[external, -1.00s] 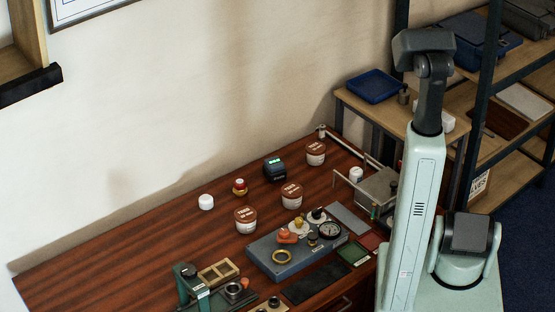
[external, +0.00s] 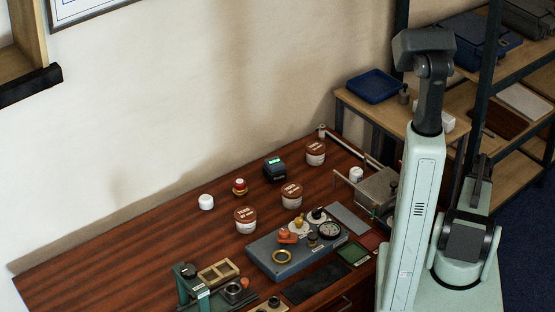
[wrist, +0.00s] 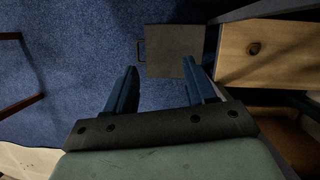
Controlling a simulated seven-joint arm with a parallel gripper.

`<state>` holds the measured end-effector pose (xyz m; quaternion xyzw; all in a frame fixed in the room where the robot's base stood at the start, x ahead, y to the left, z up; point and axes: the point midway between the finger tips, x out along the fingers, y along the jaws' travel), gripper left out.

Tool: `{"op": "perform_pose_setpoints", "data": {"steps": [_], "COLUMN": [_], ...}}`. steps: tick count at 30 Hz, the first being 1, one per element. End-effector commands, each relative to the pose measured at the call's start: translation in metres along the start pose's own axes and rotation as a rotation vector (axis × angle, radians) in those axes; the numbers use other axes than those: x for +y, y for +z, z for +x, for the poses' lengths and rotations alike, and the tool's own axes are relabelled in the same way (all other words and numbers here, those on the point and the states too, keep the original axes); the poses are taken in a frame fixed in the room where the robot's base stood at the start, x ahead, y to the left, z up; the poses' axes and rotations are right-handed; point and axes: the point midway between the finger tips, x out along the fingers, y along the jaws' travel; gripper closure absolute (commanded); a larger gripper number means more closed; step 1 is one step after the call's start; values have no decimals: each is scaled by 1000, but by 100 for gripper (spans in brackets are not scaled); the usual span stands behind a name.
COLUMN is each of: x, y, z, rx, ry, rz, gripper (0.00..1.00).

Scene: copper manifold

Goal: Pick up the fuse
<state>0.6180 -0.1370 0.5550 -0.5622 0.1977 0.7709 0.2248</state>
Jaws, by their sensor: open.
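I cannot pick out the fuse for certain in either view; the small parts on the bench are too small to tell apart. My gripper (wrist: 159,64) shows in the wrist view with its two blue fingers spread apart and nothing between them. It hangs over blue carpet, away from the bench parts. In the external view my gripper itself cannot be made out.
The reddish wooden bench (external: 120,255) also holds several brown-lidded tubs (external: 246,220), a black device with a green display (external: 275,170), a wooden divided tray (external: 218,272) and a green press (external: 187,285). The wrist view shows a grey box (wrist: 174,52) and a wooden box (wrist: 268,55).

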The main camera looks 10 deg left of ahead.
Motion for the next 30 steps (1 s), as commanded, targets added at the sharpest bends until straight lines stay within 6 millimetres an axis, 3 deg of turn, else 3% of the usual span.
{"op": "perform_pose_setpoints", "data": {"steps": [1,6,16,23,30], "x": [-3,-5,-14,-58,-129], "y": [-13,-38,-64,-51,-9], "z": [-19,-82,-212,-299,-374], "rx": [6,10,28,79,158], "ry": [3,24,52,29,-20], "rz": [2,9,-3,-138,-377], "gripper": [45,45,45,45,45]}}
